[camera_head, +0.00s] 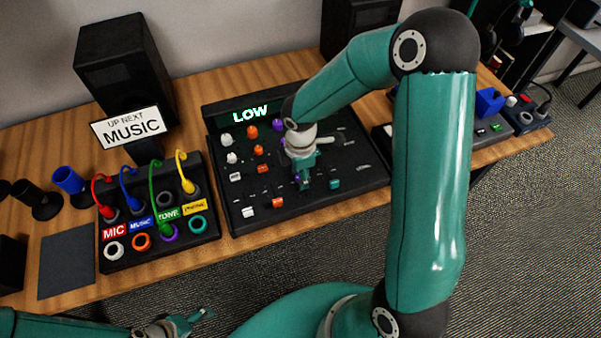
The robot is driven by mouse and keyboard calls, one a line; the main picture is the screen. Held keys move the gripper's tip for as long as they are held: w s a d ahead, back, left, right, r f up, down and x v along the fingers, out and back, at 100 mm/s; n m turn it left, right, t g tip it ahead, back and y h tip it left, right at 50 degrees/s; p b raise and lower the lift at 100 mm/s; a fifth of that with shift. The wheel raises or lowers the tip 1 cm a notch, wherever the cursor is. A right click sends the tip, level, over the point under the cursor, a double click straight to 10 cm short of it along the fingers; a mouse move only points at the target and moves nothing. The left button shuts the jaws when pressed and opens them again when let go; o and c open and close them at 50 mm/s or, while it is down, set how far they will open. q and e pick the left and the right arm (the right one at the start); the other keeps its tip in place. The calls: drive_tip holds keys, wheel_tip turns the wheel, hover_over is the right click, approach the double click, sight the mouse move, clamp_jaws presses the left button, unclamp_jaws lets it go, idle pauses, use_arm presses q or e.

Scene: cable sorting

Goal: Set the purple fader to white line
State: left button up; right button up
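The black mixer board (355,172) lies on the table with a lit "LOW" display at its back. My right gripper (304,182) reaches down over the board's front part, at the purple fader (306,187). Only a small bit of the purple fader shows; the gripper hides the rest. I cannot tell whether the fingers grip it or only touch it. The white line by its slot cannot be made out. My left gripper (203,314) is low in the picture, in front of the table and away from the board; its finger opening is too small to judge.
White (248,212), orange (278,202) and teal (334,184) faders stand along the board's front. Several knobs are behind. A cable box (160,250) with coloured plugs stands to the left, behind it a "MUSIC" sign (128,127) and a speaker (125,65).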

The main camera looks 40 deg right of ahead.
wheel_tip(320, 180, up, 12)
idle(0.7)
idle(0.4)
